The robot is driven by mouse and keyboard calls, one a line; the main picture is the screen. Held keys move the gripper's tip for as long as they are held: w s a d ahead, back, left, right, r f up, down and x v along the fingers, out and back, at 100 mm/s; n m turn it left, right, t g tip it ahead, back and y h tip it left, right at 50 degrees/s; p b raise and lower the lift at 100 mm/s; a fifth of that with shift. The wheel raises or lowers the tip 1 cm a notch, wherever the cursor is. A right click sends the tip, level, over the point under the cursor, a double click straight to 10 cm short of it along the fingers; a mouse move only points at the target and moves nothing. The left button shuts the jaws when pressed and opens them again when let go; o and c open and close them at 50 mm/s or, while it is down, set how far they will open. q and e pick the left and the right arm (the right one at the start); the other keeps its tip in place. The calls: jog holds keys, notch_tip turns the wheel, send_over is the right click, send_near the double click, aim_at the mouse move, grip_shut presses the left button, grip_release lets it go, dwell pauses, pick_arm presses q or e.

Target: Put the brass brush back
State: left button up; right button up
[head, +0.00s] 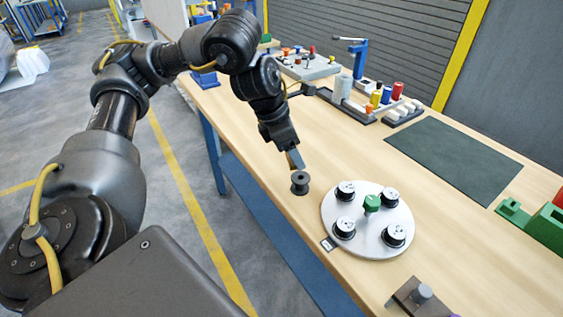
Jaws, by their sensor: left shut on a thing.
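My left gripper (293,155) reaches down over the near left part of the bench and is shut. A small tan-grey piece shows at its fingertips; it is taken as the brass brush, but its shape is mostly hidden by the fingers. A dark spool-shaped piece (300,184) with a hole in its top stands upright on the bench right below the fingertips. I cannot tell whether the held piece touches it. My right gripper is not in view.
A round white turntable (368,246) with several black spools and a green knob (372,203) stands to the right. Behind are a dark mat (453,160), a blue-handled press (358,62) and racks of coloured parts. Green blocks (545,222) are at the right edge.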

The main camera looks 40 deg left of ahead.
pick_arm(q)
jog(key=w+a+f, duration=0.1)
jog(key=a+f, duration=0.1)
jog(key=w+a+f, duration=0.1)
jog(key=a+f, duration=0.1)
jog(key=w+a+f, duration=0.1)
jog(key=a+f, duration=0.1)
jog(key=shift+w+a+f, duration=0.1)
jog(key=shift+w+a, duration=0.2)
jog(key=shift+w, duration=0.1)
jog(key=shift+w+a+f, duration=0.15)
jog(key=shift+a+f, duration=0.1)
jog(key=shift+f, duration=0.1)
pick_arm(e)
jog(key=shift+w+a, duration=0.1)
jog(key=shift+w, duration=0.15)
